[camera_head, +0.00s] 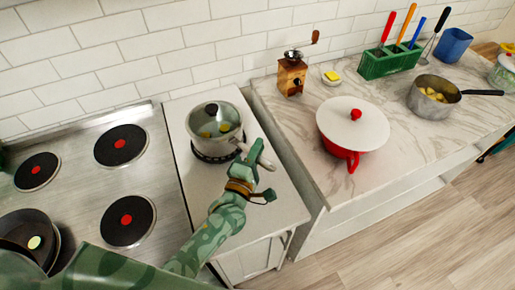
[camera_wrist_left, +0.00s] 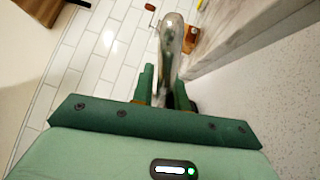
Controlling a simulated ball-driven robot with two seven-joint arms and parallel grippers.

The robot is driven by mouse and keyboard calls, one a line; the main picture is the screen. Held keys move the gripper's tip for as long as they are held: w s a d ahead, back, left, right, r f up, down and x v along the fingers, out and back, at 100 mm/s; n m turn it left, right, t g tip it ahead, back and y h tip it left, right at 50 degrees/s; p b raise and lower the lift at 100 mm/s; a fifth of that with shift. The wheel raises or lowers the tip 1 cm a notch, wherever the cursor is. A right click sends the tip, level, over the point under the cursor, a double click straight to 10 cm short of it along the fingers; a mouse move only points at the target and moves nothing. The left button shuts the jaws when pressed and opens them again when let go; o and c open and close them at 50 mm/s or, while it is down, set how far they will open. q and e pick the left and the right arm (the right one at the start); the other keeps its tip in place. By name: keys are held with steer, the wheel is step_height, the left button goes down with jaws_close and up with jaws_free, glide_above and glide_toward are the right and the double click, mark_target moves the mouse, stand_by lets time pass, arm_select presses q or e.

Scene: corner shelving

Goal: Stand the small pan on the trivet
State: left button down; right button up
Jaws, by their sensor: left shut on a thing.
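The small pan (camera_head: 217,138) is grey with a glass lid and yellow pieces showing inside. It is upright over the dark trivet (camera_head: 205,157) on the pale counter section right of the hob. The trivet's rim shows below the pan, mostly hidden by it; I cannot tell whether the pan rests on it or is slightly above. My left gripper (camera_head: 256,163) is shut on the pan's handle, at the pan's lower right. In the left wrist view the grey handle (camera_wrist_left: 172,45) runs up from between the fingers (camera_wrist_left: 167,88). My right gripper is not in view.
The hob (camera_head: 82,190) with several dark burners lies left, with a dark frying pan (camera_head: 25,235) on it. On the marble counter are a coffee grinder (camera_head: 291,78), a red pot with a white lid (camera_head: 353,125), a grey saucepan (camera_head: 425,105) and a green utensil rack (camera_head: 388,63).

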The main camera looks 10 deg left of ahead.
arm_select(q)
steer(key=shift+r, duration=0.1)
steer(key=c, duration=1.3)
jaws_free()
steer(key=s, duration=0.5)
steer(key=s+a+f, duration=0.1)
steer(key=s, duration=0.4)
steer(key=s+a+f, duration=0.1)
steer(key=s, duration=0.5)
steer(key=shift+a+f, duration=0.1)
steer(key=shift+f, duration=0.05)
